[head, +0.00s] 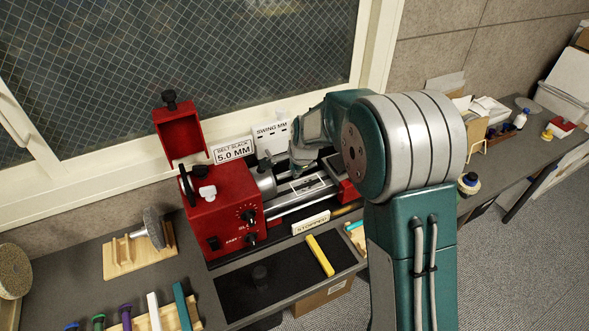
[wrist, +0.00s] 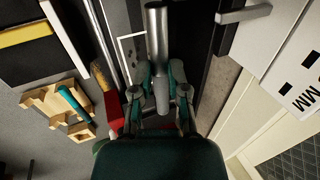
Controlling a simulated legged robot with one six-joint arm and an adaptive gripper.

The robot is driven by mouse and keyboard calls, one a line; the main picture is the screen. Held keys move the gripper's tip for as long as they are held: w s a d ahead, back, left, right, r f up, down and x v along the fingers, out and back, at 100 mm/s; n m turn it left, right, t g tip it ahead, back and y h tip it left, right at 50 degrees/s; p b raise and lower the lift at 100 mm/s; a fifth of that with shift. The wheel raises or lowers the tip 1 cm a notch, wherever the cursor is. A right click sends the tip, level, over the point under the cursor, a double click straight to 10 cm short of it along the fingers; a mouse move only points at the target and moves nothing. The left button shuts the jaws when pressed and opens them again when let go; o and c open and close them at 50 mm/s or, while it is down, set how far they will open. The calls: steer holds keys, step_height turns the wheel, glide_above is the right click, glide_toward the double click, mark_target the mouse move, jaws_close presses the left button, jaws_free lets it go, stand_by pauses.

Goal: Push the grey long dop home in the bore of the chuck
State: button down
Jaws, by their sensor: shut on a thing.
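The grey long dop (wrist: 158,40) is a smooth metal cylinder held between the fingers of my gripper (wrist: 160,88) in the wrist view. Its far end runs to the top edge of that view. The grey chuck (head: 266,184) is on the right side of the red machine (head: 225,205) in the head view. My gripper (head: 308,150) is to the right of the chuck, above the machine's rails. The dop cannot be made out clearly in the head view. How far it is in the bore cannot be told.
A red tailstock (head: 349,192) stands at the right end of the rails (head: 300,198). The "SWING MM" sign (head: 271,134) and "5.0 MM" sign (head: 233,151) stand behind. A yellow bar (head: 320,255) lies on a dark mat (head: 255,305) in front. A wooden rack (head: 118,262) is at left.

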mark_target(275, 176)
steer(key=shift+s+a, duration=0.35)
steer(key=shift+a, duration=0.55)
steer(key=shift+s+a, duration=0.4)
steer(key=shift+a, duration=0.5)
steer(key=shift+s+a, duration=0.35)
steer(key=shift+a, duration=0.55)
steer(key=c, duration=0.6)
jaws_free()
steer(key=shift+o, duration=0.2)
steer(key=v, duration=1.2)
